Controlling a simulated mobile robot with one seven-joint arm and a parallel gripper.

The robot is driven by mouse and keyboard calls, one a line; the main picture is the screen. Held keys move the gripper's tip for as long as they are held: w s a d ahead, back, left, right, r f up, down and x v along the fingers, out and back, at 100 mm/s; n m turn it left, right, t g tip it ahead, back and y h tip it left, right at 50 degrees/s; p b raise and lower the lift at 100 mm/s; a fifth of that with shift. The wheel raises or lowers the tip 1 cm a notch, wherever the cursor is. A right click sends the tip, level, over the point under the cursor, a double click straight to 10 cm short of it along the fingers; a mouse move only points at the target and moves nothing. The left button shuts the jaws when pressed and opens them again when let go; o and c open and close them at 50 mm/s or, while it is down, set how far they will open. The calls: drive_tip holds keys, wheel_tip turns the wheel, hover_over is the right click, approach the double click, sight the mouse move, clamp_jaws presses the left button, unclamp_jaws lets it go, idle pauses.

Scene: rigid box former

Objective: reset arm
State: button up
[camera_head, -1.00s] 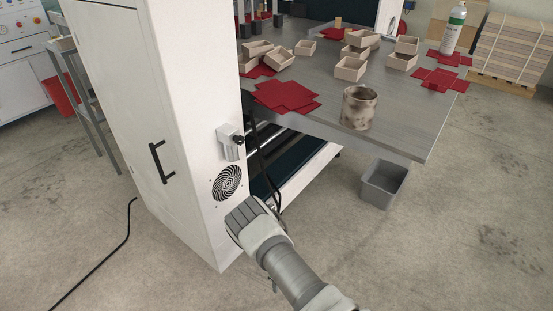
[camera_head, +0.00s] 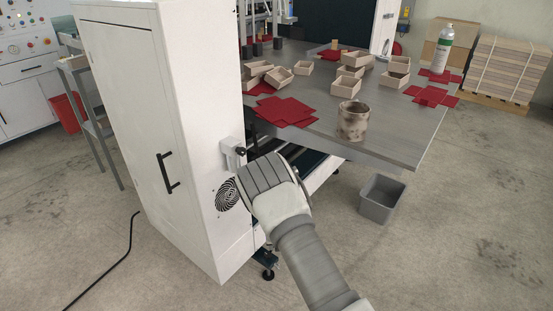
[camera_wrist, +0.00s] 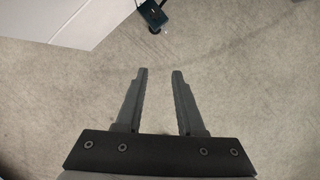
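My gripper (camera_wrist: 160,72) shows in the wrist view with its two dark fingers apart and nothing between them. It points down at bare concrete floor. In the head view my arm reaches up from the bottom, in front of the white cabinet (camera_head: 128,110) and its round fan grille. The fingers are hidden in the head view.
The grey table (camera_head: 385,140) holds small cardboard boxes (camera_head: 350,86), red cut sheets (camera_head: 284,110), a stained pot (camera_head: 353,121) and a spray bottle (camera_head: 442,48). A grey bin (camera_head: 381,198) stands on the floor at right. The floor at lower right is clear.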

drive_tip(key=w+d+r+m+t+h, duration=0.1)
drive_tip(key=d+r+m, duration=0.3)
drive_tip(key=r, duration=0.5)
drive_tip(key=w+d+r+m+t, duration=0.15)
drive_tip(key=r+m, duration=0.35)
drive_tip(key=r, duration=0.5)
drive_tip(key=d+r+m+t+h, duration=0.1)
drive_tip(key=d+r+m, duration=0.35)
drive_tip(key=r, duration=0.45)
drive_tip(key=s+d+r+m+g+h, duration=0.1)
drive_tip(key=s+d+r+m, duration=0.2)
drive_tip(key=s+r+m, duration=0.5)
drive_tip(key=s+d+r+m, duration=0.4)
drive_tip(key=s+r+m, duration=0.2)
drive_tip(key=s+r, duration=0.35)
drive_tip(key=s+a+r+m+y, duration=0.25)
drive_tip(key=s+m, duration=0.75)
drive_tip(key=s, duration=0.9)
wheel_tip(320, 180, up, 15)
drive_tip(key=g+p, duration=0.1)
drive_tip(key=p, duration=1.4)
drive_tip(key=shift+a+r, duration=0.2)
drive_tip(key=shift+a, duration=0.2)
drive_tip(key=shift+o, duration=0.8)
drive_tip(key=shift+r+p, duration=0.1)
drive_tip(key=shift+p, duration=0.2)
drive_tip(key=shift+o, duration=0.2)
